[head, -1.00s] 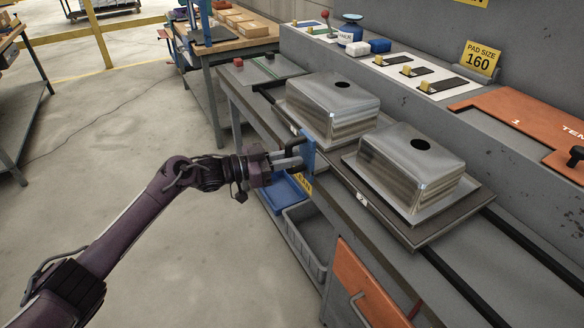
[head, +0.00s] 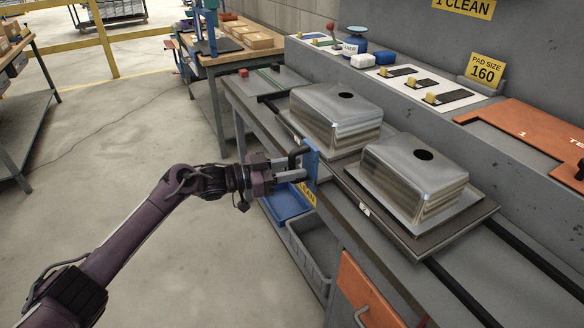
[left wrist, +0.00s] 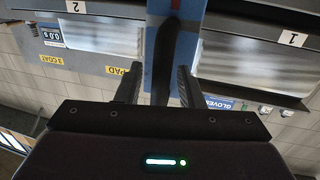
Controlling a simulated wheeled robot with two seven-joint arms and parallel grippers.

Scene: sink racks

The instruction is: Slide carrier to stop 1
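The carrier (head: 400,232) is a dark tray on rails along the bench, bearing two upturned steel sink basins, a near one (head: 414,185) and a far one (head: 337,118). A blue plate (head: 311,160) with a black handle (head: 299,152) stands on its front side between them. My left gripper (head: 296,168) is at this handle. In the left wrist view its fingers (left wrist: 157,85) are apart, one on each side of the black handle (left wrist: 163,50), with a gap visible on the left. Labels 2 (left wrist: 78,6) and 1 (left wrist: 292,39) flank the blue plate. My right gripper is not seen.
Black rails (head: 470,290) run free towards the lower right. An orange template (head: 530,125) and a yellow PAD SIZE 160 sign (head: 486,70) are on the back ledge. A grey bin (head: 309,255) and blue bin (head: 288,202) sit below the bench. The floor at left is open.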

